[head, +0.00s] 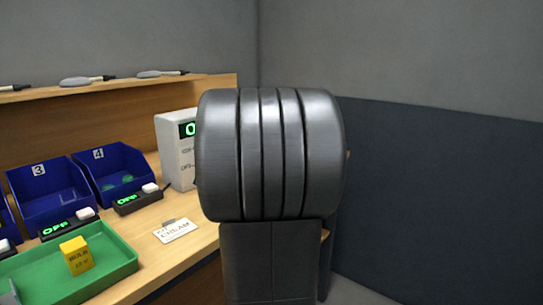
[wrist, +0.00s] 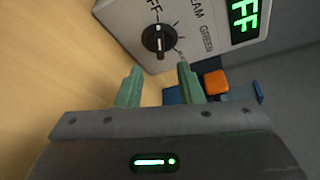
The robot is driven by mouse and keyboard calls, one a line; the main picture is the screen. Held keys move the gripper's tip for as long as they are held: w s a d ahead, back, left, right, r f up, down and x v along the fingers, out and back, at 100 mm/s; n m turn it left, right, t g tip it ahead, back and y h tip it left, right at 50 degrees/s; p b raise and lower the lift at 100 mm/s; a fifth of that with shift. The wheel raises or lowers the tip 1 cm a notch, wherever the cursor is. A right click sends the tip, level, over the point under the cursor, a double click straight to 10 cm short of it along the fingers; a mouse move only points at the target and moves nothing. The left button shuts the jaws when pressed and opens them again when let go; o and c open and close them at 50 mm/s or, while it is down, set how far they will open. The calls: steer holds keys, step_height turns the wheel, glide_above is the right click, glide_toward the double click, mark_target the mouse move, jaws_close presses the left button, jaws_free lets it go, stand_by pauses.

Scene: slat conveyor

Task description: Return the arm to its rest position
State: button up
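My gripper (wrist: 159,88) shows in the wrist view with its two green fingers apart and nothing between them. The white control box (wrist: 183,28) with a black knob (wrist: 158,40) and a green lit display stands just beyond the fingertips. The knob's white mark is near the word OFF. In the head view a large grey joint of my arm fills the middle and hides my gripper and part of the control box (head: 172,150).
Blue bins (head: 45,190) numbered 3 and 4 stand on the wooden bench, with small OFF displays in front. A green tray (head: 115,262) holds a yellow box (head: 76,255). A CREAM card (head: 176,231) lies near the bench edge. A shelf (head: 110,86) runs behind.

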steer(key=x, duration=0.7)
stand_by(0.3)
steer(key=v, duration=1.3)
steer(key=shift+s+d, duration=0.15)
steer(key=shift+s, duration=0.1)
steer(key=x, duration=1.3)
steer(key=shift+w+a, duration=0.25)
steer(key=shift+w, duration=0.1)
steer(key=shift+r+p, duration=0.25)
steer(key=shift+p, duration=1)
steer(key=shift+d+m+p, duration=0.1)
steer(key=shift+m+p, duration=0.2)
steer(key=shift+p, duration=0.15)
steer(key=m+g+p, duration=0.1)
steer(key=p, duration=0.5)
